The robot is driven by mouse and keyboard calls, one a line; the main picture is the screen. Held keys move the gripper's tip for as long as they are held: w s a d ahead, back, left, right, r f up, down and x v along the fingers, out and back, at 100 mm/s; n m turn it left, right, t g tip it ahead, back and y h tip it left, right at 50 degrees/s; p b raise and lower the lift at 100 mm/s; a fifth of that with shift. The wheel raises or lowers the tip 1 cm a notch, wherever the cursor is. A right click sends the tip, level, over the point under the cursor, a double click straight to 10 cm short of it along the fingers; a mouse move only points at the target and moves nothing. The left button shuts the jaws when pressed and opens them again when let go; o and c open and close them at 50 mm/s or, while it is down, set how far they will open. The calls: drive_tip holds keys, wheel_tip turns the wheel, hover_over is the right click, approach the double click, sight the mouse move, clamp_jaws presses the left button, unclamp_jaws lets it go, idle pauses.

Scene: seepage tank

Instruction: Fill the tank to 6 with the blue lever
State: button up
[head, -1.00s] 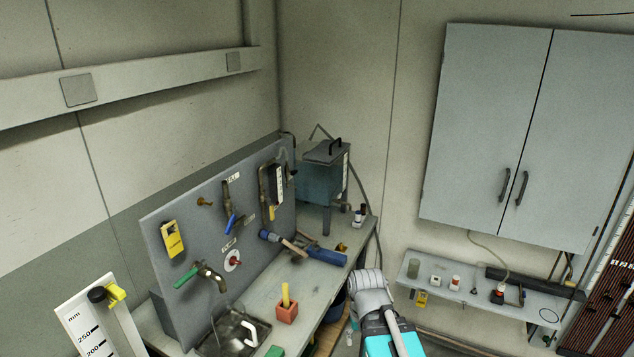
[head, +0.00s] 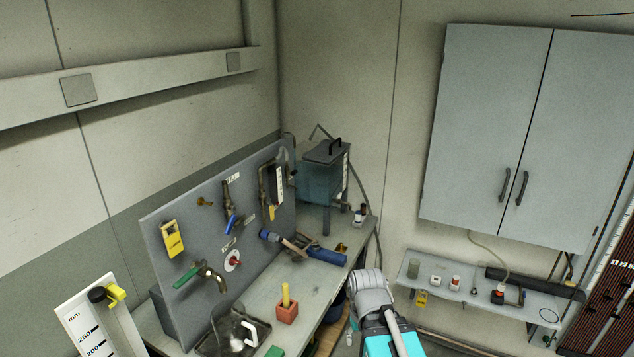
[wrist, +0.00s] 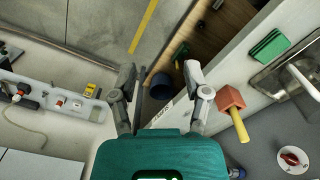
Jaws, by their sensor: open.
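The blue lever (head: 231,224) sits on a valve on the grey upright panel, hanging obliquely below its pipe. The tank (head: 318,183) is a blue-grey box with a dark handled lid at the bench's far end. A pale scale strip (head: 346,171) runs down its side; its numbers and any water level are too small to read. My gripper (wrist: 161,80) is open and empty in the wrist view, pointing down over the bench's front edge and the floor. It is well apart from the blue lever, which is not in the wrist view.
A green-handled tap (head: 188,277) and red knob (head: 237,261) are on the same panel. A sink (head: 205,345), red block with yellow handle (head: 287,309) and blue cylinder (head: 326,256) are on the bench. A shelf (head: 455,287) with small items is at right.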

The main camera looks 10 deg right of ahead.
idle(0.5)
drive_tip(key=n+t+y, duration=0.2)
drive_tip(key=t+y, duration=0.7)
drive_tip(key=y, duration=0.6)
approach(231, 226)
drive_tip(key=s+d+f, duration=0.2)
drive_tip(key=d, duration=0.1)
drive_tip(key=shift+a+r+t+b, duration=0.15)
drive_tip(key=shift+r+t+b, duration=0.2)
drive_tip(key=shift+r, duration=0.35)
drive_tip(key=shift+w+a, duration=0.1)
drive_tip(key=x, duration=1.3)
drive_tip(key=shift+w+a, duration=0.1)
drive_tip(key=shift+a, duration=0.2)
clamp_jaws()
